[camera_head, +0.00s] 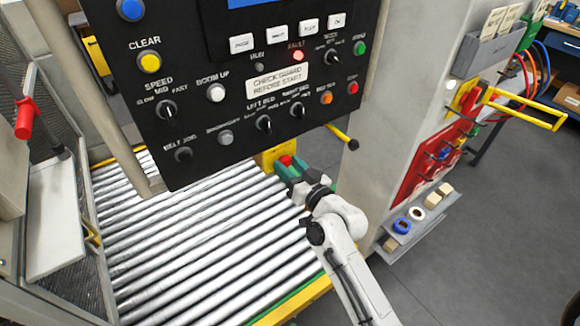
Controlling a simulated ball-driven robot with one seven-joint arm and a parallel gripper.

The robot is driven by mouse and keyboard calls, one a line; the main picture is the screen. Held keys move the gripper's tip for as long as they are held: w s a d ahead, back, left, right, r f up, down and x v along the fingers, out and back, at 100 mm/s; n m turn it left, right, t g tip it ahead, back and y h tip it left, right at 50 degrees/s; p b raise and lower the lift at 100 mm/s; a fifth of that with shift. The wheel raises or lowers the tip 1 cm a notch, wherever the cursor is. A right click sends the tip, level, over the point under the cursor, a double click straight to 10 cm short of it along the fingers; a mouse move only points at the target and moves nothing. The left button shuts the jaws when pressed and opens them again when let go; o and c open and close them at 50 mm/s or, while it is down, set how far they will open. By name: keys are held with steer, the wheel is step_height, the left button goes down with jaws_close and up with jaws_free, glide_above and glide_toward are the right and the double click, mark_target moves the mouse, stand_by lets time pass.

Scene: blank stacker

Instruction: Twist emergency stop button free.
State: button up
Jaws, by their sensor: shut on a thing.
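The emergency stop button (286,160) is a small red knob on a yellow box (266,158), below the lower edge of the black control panel (200,140). My gripper (287,167) reaches it from the lower right. Its green fingers are shut on the red button, and they hide part of it. The button's exact turn angle cannot be made out.
Metal rollers (190,240) fill the space below the panel. A red lever (25,118) is at the left. Open floor (480,250) lies at the right.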

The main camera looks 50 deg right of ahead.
steer(key=shift+c, duration=0.6)
steer(key=shift+m, duration=0.4)
steer(key=shift+m+p, duration=0.8)
steer(key=shift+m, duration=1.7)
steer(key=o, duration=1.1)
steer(key=shift+c, duration=0.2)
